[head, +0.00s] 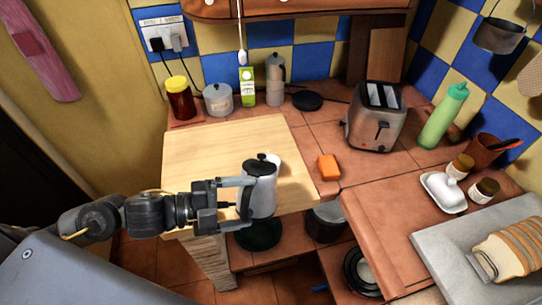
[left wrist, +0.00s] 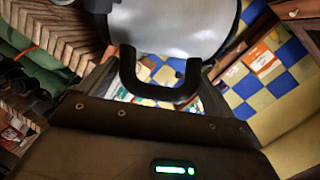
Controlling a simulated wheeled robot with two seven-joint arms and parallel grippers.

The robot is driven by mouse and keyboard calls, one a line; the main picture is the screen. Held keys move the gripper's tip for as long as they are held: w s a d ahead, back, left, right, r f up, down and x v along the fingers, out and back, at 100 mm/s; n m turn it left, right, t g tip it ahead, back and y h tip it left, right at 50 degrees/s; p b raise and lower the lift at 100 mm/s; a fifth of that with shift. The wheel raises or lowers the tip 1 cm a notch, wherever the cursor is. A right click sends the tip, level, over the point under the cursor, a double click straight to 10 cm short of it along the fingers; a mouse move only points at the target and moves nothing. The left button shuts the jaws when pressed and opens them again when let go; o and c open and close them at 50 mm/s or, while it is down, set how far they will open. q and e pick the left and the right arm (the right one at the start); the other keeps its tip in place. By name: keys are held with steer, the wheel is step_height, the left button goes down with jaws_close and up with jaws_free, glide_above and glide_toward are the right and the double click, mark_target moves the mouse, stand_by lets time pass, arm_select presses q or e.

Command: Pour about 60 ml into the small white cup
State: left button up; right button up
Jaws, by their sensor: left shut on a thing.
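A light grey pot with a black lid (head: 261,188) is held by my left gripper (head: 241,198) near the front right of the pale wooden board (head: 215,150). The gripper is shut on the pot from its left side. The pot looks nearly upright. In the left wrist view, the pot's pale body (left wrist: 175,25) and black handle (left wrist: 160,92) are close to the camera. A small white rounded thing, likely the small white cup (head: 275,160), shows just behind the pot's lid and is mostly hidden. I cannot see inside it. My right gripper is not in view.
An orange block (head: 328,168) lies right of the board, with a toaster (head: 376,118) beyond. A red jar (head: 180,98), a lidded pot (head: 218,99) and a green-white carton (head: 247,86) stand behind. The board's left part is clear.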

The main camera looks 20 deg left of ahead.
mark_target(251, 173)
arm_select(q)
steer(key=shift+w+r, duration=0.45)
steer(key=shift+r, duration=0.15)
steer(key=w+r+n+g+p, duration=0.1)
steer(key=p, duration=0.4)
steer(key=w+r+n+g+p, duration=0.1)
steer(key=w+p, duration=0.1)
steer(key=p, duration=0.2)
steer(key=shift+w+r+n+y+p, duration=0.15)
steer(key=shift+r+n+y+p, duration=0.05)
steer(key=shift+n+y+p, duration=0.2)
steer(key=shift+w+n+g+p, duration=0.55)
steer(key=shift+g+p, duration=0.25)
steer(key=shift+p, duration=0.65)
steer(key=shift+w+r+g+y+p, duration=0.1)
steer(key=shift+w+g+y+p, duration=0.25)
steer(key=shift+p, duration=0.25)
steer(key=shift+w+a+r+n+g+p, duration=0.1)
steer(key=shift+w+r+n+g+p, duration=0.15)
steer(key=shift+w+n+p, duration=0.4)
steer(key=shift+w+r+g+p, duration=0.4)
steer(key=shift+w+g+p, duration=0.1)
steer(key=shift+p, duration=0.4)
stand_by(0.3)
